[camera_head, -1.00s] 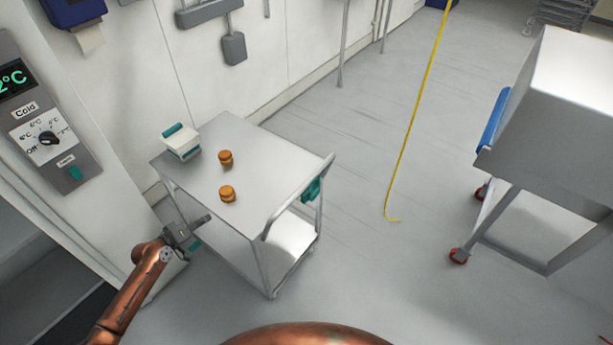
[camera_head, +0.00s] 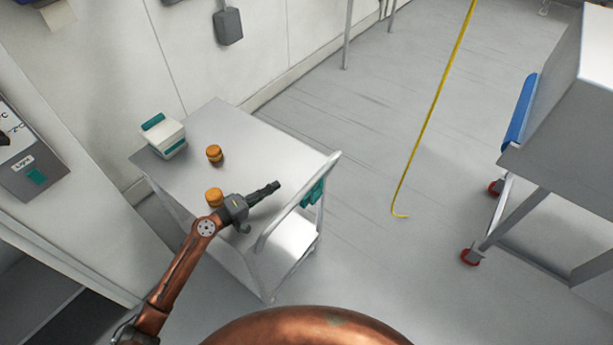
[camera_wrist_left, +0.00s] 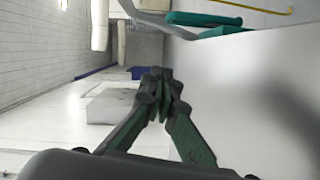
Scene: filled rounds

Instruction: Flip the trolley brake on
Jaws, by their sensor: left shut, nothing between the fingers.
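The steel trolley (camera_head: 264,143) stands in the middle of the head view, with a raised push handle (camera_head: 328,166) at its right end. A teal fitting (camera_head: 313,193), which looks like the brake, sits below the handle at that end; whether it is on or off cannot be told. A teal bar (camera_wrist_left: 203,19) shows near the top of the left wrist view. My left gripper (camera_head: 274,187) is shut and empty, over the trolley's near side, pointing towards the handle and apart from the teal fitting. Its closed fingers show in the left wrist view (camera_wrist_left: 162,93).
Two orange jars (camera_head: 214,152) (camera_head: 214,197) and a white box with teal parts (camera_head: 166,138) stand on the trolley top; my arm passes close to the nearer jar. A grey cart (camera_head: 560,150) with red castors is at the right. Floor between is clear, with a yellow line (camera_head: 428,120).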

